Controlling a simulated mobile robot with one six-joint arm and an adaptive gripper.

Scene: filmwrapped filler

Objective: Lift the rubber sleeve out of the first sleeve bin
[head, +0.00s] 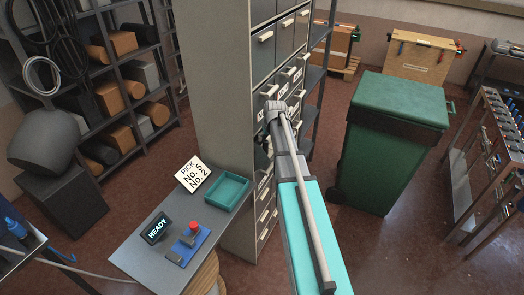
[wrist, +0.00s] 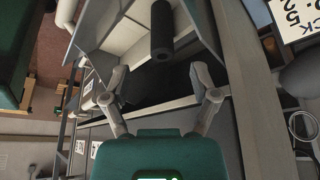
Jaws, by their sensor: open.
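The rubber sleeve (wrist: 162,32) is a dark, hollow cylinder at the top middle of the wrist view. It lies in a grey, pale-lined bin (wrist: 118,36) pulled open from the tall cabinet (head: 222,110). My gripper (wrist: 162,80) is open and empty, its fingertips spread to either side below the sleeve and apart from it. In the head view my arm reaches the cabinet's drawer front, and the fingers and the sleeve are hidden there.
A bench (head: 150,262) left of the cabinet holds a teal tray (head: 228,192), a sign (head: 193,174) reading No. 5 and No. 2, a READY display (head: 157,228) and a red button (head: 193,227). A green wheeled bin (head: 385,160) stands to the right.

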